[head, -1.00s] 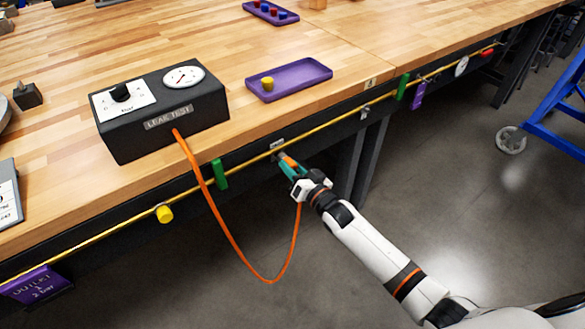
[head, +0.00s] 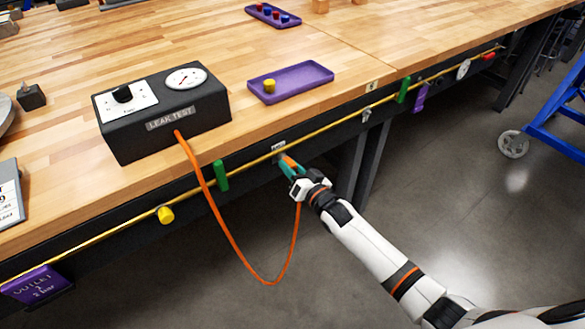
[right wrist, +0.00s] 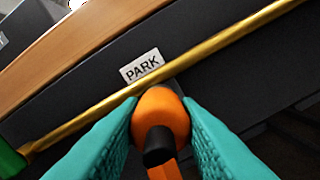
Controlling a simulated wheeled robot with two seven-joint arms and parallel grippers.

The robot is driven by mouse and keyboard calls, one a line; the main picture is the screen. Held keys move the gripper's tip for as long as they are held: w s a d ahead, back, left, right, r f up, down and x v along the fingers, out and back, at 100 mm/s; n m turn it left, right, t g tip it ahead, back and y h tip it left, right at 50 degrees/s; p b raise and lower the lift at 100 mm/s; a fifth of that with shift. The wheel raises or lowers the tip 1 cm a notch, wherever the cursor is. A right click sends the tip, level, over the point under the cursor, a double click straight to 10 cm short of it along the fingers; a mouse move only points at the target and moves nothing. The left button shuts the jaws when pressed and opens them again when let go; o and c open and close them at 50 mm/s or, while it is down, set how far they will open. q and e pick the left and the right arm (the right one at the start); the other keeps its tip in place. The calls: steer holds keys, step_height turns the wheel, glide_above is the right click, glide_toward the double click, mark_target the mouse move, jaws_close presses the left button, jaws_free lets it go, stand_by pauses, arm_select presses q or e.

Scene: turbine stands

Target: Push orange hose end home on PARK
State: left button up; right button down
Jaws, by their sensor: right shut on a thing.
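My right gripper (head: 291,167) is shut on the orange hose end (right wrist: 161,119), with a teal finger on each side of it. In the right wrist view the hose end sits just below the yellow pipe and the PARK label (right wrist: 142,65). The label also shows small in the head view (head: 278,147). The PARK fitting itself is hidden behind the hose end, so I cannot tell how far on it is. The orange hose (head: 234,257) hangs in a loop from the leak test box (head: 162,111) to the gripper. My left gripper is not in view.
The yellow pipe (head: 120,220) runs along the bench front, with green handles (head: 221,176) and a yellow knob (head: 166,215) on it. A purple tray (head: 312,78) holding a yellow piece lies on the bench top. A blue cart frame (head: 550,115) stands at the right.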

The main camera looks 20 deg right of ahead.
steer(key=shift+w+r, duration=0.2)
steer(key=shift+r, duration=0.2)
steer(key=c, duration=1.4)
jaws_free()
steer(key=o, duration=0.4)
steer(key=shift+w+a+f, duration=0.2)
steer(key=shift+w, duration=0.1)
steer(key=shift+c, duration=0.2)
steer(key=shift+o, duration=0.2)
steer(key=shift+w+f, duration=0.1)
steer(key=shift+f, duration=0.05)
steer(key=shift+o, duration=0.8)
steer(key=shift+s, duration=0.25)
steer(key=shift+d, duration=0.1)
